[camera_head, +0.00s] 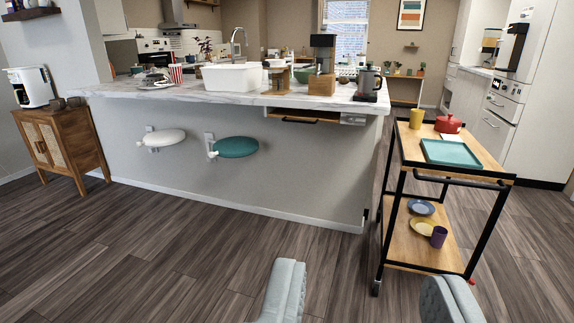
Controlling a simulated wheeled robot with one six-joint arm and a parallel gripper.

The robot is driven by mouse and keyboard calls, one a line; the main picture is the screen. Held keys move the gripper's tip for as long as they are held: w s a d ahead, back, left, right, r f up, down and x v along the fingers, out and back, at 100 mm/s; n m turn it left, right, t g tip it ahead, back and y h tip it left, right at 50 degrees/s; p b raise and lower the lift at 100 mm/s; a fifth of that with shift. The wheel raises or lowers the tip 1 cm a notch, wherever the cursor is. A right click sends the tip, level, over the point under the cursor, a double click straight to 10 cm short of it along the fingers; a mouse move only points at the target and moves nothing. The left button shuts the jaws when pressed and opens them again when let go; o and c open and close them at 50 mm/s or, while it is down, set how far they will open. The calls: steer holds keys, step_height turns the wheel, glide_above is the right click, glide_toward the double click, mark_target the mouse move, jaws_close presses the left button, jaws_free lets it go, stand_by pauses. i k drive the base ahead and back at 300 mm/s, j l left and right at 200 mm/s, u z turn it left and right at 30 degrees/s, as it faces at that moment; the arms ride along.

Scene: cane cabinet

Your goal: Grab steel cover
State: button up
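My gripper (366,275) shows at the bottom edge as two pale grey fingers set wide apart. I cannot make out a steel cover for certain. A small grey metallic-looking item (155,78) lies at the left end of the marble counter (230,104), too small to identify. The gripper is far from it and in front of the counter.
A cane cabinet (62,146) with a white coffee machine (31,87) stands left. A black-framed trolley (402,158) at right carries a red pot (448,124) and teal tray (462,152). Wood floor (170,250) is clear before the counter.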

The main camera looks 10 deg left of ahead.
mark_target(154, 80)
steer(key=i+j+u, duration=0.2)
steer(key=i+u, duration=0.15)
steer(key=i, duration=0.3)
steer(key=i+u, duration=0.4)
steer(key=i, duration=0.2)
steer(key=i+l+u, duration=0.15)
steer(key=i+u, duration=0.2)
steer(key=i, duration=0.3)
steer(key=i+j, duration=0.1)
steer(key=i, duration=0.35)
steer(key=i+j+z, duration=0.15)
steer(key=i, duration=0.75)
steer(key=i+j+z, duration=0.1)
steer(key=i, duration=0.35)
steer(key=i+j+z, duration=0.1)
steer(key=i+j, duration=0.2)
steer(key=i, duration=0.15)
